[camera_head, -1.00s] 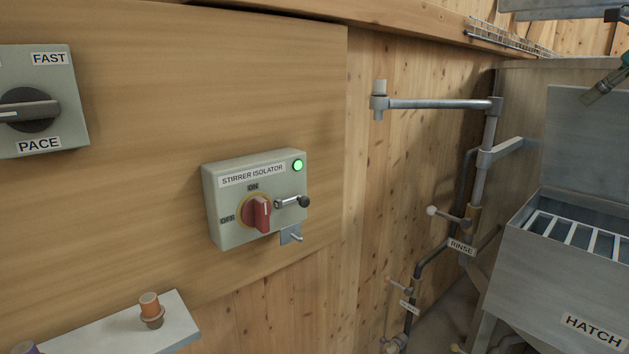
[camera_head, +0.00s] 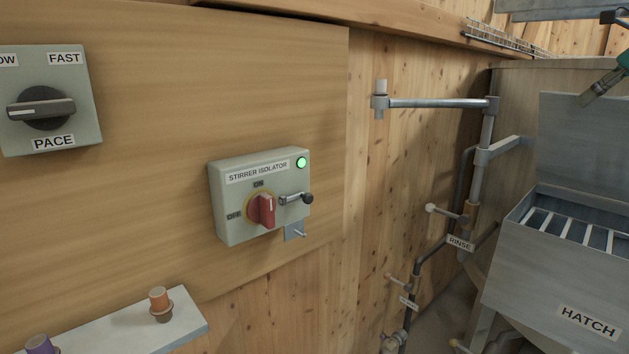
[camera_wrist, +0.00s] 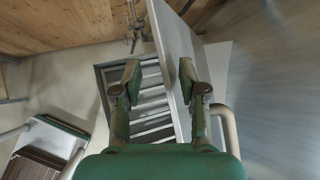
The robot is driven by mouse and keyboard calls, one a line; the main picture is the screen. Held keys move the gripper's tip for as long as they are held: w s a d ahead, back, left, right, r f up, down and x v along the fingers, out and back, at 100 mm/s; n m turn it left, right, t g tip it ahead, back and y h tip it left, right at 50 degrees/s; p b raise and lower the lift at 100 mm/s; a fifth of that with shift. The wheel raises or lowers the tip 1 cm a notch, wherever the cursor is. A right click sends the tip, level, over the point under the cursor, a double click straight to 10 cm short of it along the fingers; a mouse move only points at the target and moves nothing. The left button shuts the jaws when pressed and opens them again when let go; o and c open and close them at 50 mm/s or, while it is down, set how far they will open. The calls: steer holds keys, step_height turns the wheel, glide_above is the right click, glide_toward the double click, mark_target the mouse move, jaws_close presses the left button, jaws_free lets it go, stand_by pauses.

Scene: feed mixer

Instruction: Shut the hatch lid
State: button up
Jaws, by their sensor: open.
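The hatch lid (camera_head: 585,145) is a grey metal panel standing open and upright behind the hatch box (camera_head: 540,270). Slatted bars (camera_head: 565,226) show in the box's uncovered opening. In the wrist view the lid (camera_wrist: 176,45) is seen steeply from above, with the barred opening (camera_wrist: 150,105) to its left. My gripper (camera_head: 602,86) is at the upper right of the head view, over the lid's top edge. In the wrist view my gripper (camera_wrist: 160,80) is open, its fingers apart, the lid's edge showing between them nearer the right finger. I cannot tell whether they touch.
A horizontal pipe arm (camera_head: 440,103) and the rinse valve (camera_head: 447,214) stand left of the hatch. The stirrer isolator (camera_head: 260,195), with a green light, is on the wooden wall. A shelf (camera_head: 130,330) holds orange and purple pegs.

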steer(key=v, duration=0.6)
steer(key=shift+s, duration=0.1)
stand_by(0.4)
